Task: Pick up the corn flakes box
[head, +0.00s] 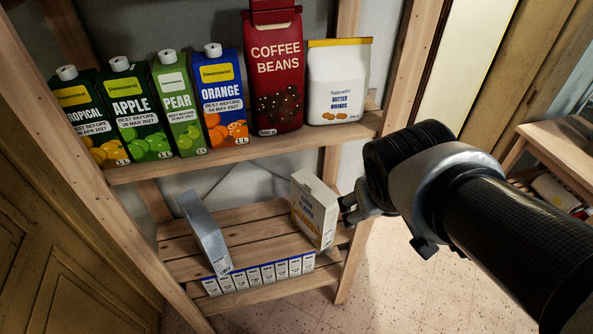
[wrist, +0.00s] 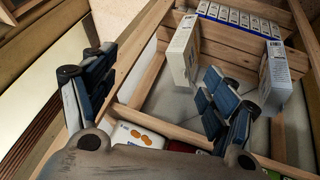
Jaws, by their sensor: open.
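The corn flakes box (head: 315,210) is a cream carton with blue and orange print. It stands at the right end of the lower slatted shelf in the head view. In the wrist view the same box (wrist: 181,55) appears beyond the fingers, nearer the right finger. My gripper (head: 352,207) is just to the right of the box in the head view, at the shelf's right post. In the wrist view my gripper (wrist: 155,75) has its fingers spread wide with nothing held. In the head view, the arm and shelf post partly hide the fingers, so I cannot tell whether they touch the box.
A second, grey box (head: 206,235) stands to the left on the lower shelf (head: 255,229). The upper shelf (head: 245,150) holds juice cartons, a red coffee bag (head: 273,70) and a white biscuit bag (head: 338,85). A wooden post (head: 356,255) rises close to my gripper.

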